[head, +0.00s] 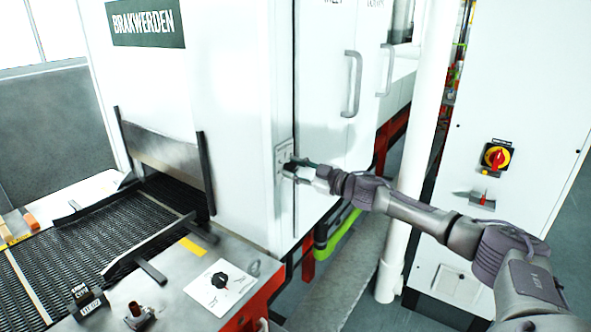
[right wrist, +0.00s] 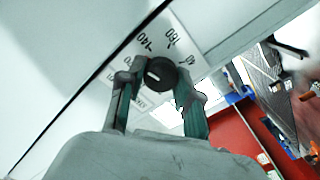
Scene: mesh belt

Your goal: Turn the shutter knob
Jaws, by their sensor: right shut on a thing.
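A round black knob (right wrist: 160,73) with a white pointer line sits on a white plate with printed numbers (right wrist: 130,88). In the head view this plate (head: 282,152) is on the side wall of the white machine, and the gripper mostly hides the knob. My right gripper (head: 292,168) reaches it from the right. In the right wrist view the gripper (right wrist: 161,80) has one finger on each side of the knob and is shut on it. A grey shutter plate (head: 160,148) hangs over the mesh belt's opening. My left gripper is not in view.
Another black knob (head: 219,281) is on a white dial plate on the front table. The mesh belt (head: 90,235) runs out of the machine at left. A white pipe (head: 420,130) and a cabinet with a red-yellow switch (head: 496,157) stand at right, near my arm.

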